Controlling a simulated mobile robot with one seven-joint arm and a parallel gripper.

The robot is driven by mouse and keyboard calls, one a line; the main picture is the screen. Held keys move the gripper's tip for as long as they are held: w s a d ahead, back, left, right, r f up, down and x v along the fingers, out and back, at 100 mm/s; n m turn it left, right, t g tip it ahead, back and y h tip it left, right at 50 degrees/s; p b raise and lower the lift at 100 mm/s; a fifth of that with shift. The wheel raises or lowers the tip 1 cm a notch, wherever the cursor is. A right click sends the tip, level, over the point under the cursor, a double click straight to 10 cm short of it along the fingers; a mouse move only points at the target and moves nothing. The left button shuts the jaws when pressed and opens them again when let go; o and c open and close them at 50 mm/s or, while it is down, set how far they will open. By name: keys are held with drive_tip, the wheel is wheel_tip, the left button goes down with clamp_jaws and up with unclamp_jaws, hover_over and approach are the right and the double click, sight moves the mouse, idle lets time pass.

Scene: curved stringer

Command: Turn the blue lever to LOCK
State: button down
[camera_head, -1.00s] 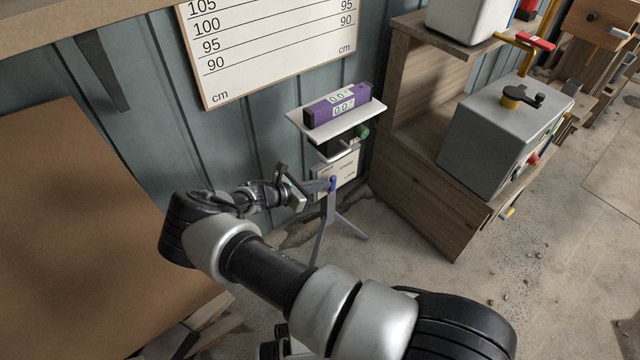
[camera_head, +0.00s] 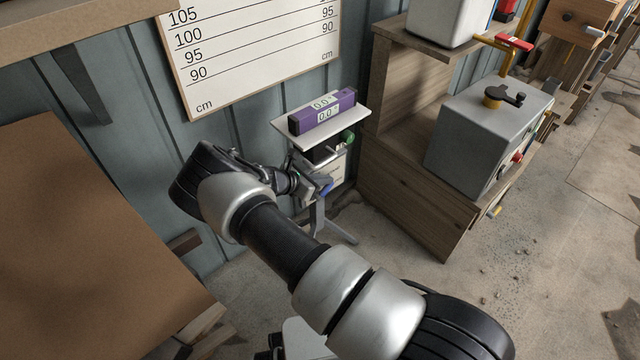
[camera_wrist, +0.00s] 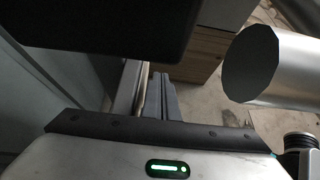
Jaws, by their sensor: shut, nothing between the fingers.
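The blue lever (camera_head: 327,188) is a small blue piece on the stand below the white shelf plate, partly covered by my gripper. My gripper (camera_head: 320,183) is at the lever, at its left and front, with its fingers shut and nothing held. I cannot tell whether the fingers touch the lever. The stand (camera_head: 320,220) has grey splayed legs on the floor. A white label card (camera_head: 338,172) hangs behind the lever, its print too small to read. In the wrist view, the lever cannot be made out; a dark block (camera_wrist: 100,25) and a silver cylinder (camera_wrist: 270,65) fill much of it.
A purple level with displays (camera_head: 322,112) lies on the white plate (camera_head: 350,128) above the lever. A green knob (camera_head: 347,137) is under it. A wooden cabinet (camera_head: 410,200) with a grey box (camera_head: 480,140) stands to the right. A brown board (camera_head: 80,230) is at the left.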

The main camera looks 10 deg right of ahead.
drive_tip(key=shift+w+d+f, duration=0.1)
drive_tip(key=shift+w+d, duration=0.1)
drive_tip(key=shift+d, duration=0.2)
idle(0.5)
drive_tip(key=p+v, duration=0.3)
drive_tip(key=v, duration=1.4)
drive_tip(key=shift+a, duration=0.2)
